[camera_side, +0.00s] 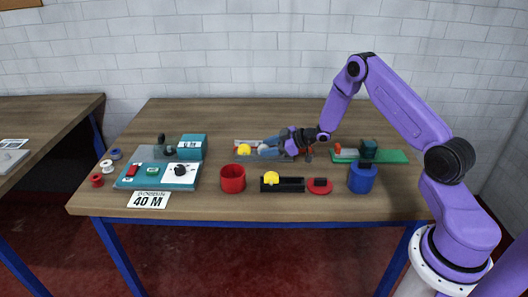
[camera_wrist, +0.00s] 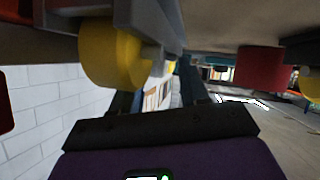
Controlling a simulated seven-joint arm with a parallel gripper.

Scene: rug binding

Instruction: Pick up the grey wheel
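A grey, rounded piece that looks like the grey wheel (camera_side: 264,150) sits on a grey holder beside a yellow wheel (camera_side: 244,149), near the middle of the table. My gripper (camera_side: 272,144) lies almost level, low over this holder, pointing left, with its fingers at the grey piece. The wrist view is upside down and shows the yellow wheel (camera_wrist: 112,52) large in its grey bracket (camera_wrist: 150,20). My dark fingers (camera_wrist: 160,88) stand apart there, with a bright gap between them. The grey wheel cannot be made out clearly in the wrist view, and contact cannot be told.
In front stand a red cup (camera_side: 232,179), a black holder with a yellow piece (camera_side: 289,185), a red disc (camera_side: 320,187) and a blue container (camera_side: 361,178). A green base (camera_side: 395,157) lies right. A teal panel (camera_side: 130,183) and small spools (camera_side: 106,166) are left.

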